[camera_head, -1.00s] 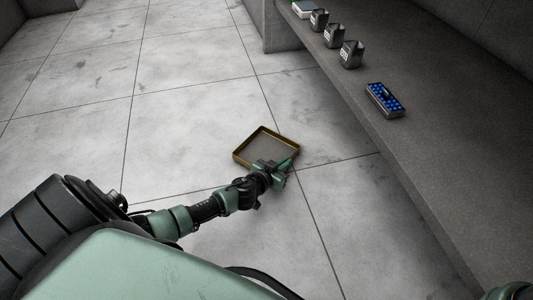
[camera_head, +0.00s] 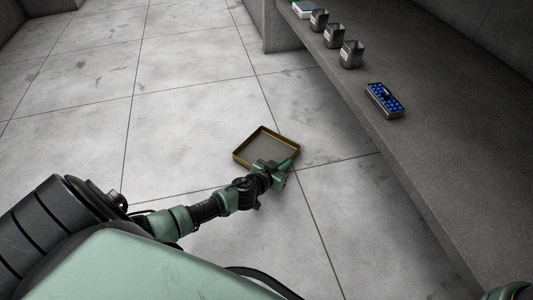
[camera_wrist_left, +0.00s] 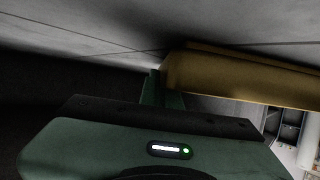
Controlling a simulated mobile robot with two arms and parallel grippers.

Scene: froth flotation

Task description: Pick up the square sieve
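The square sieve (camera_head: 266,147) has a brass-coloured frame and a grey bottom. In the head view it is in the middle of the picture, at the end of my left arm. My left gripper (camera_head: 283,166) is at the sieve's near right side and appears shut on its rim. In the left wrist view the brass frame (camera_wrist_left: 240,80) runs right from beside a green finger, close against the gripper. The other finger and the exact contact are hidden there. My right gripper is out of view.
A long dark grey counter (camera_head: 420,150) runs along the right. On it are a tray with blue-topped items (camera_head: 385,100), several grey metal containers (camera_head: 351,54) and a white box (camera_head: 305,9) at the far end. The tiled floor (camera_head: 190,90) at the left is clear.

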